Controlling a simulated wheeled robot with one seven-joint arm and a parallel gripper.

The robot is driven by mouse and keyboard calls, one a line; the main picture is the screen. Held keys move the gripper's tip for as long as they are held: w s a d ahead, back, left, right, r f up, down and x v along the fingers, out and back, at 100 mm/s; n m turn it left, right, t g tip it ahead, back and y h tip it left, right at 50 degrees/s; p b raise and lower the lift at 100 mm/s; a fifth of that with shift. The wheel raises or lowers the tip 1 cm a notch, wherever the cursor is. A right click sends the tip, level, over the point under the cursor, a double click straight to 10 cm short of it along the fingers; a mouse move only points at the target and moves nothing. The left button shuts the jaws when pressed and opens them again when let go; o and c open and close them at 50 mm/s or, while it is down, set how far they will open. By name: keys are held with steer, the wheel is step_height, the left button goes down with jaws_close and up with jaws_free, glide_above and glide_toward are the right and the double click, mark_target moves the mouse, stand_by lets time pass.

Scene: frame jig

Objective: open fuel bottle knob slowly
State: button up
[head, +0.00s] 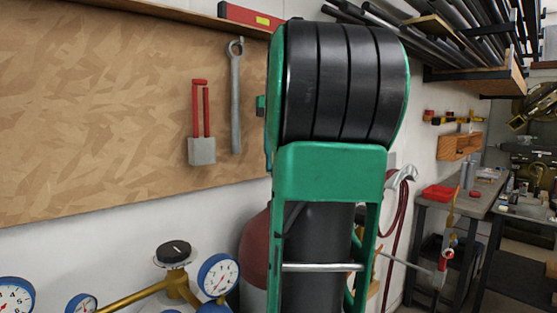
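A round black knob (174,251) sits on top of a brass valve (178,286) at the lower left of the head view. A brass pipe (130,299) runs from the valve to the lower left. A white-faced blue gauge (218,274) is just right of the valve. More blue gauges stand at left, one (14,297) cut by the picture edge. A dark red bottle (255,252) stands behind, partly hidden by a green frame. Whether the knob belongs to the fuel bottle cannot be told.
A brown board (100,110) with hung tools covers the left wall. A grey workbench (478,195) stands at right. Bars (465,35) lie on a rack above.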

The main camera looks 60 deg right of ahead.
steer(key=shift+w+n, duration=0.1)
steer(key=shift+n, duration=0.5)
steer(key=o, duration=1.1)
steer(key=shift+w+f, duration=0.1)
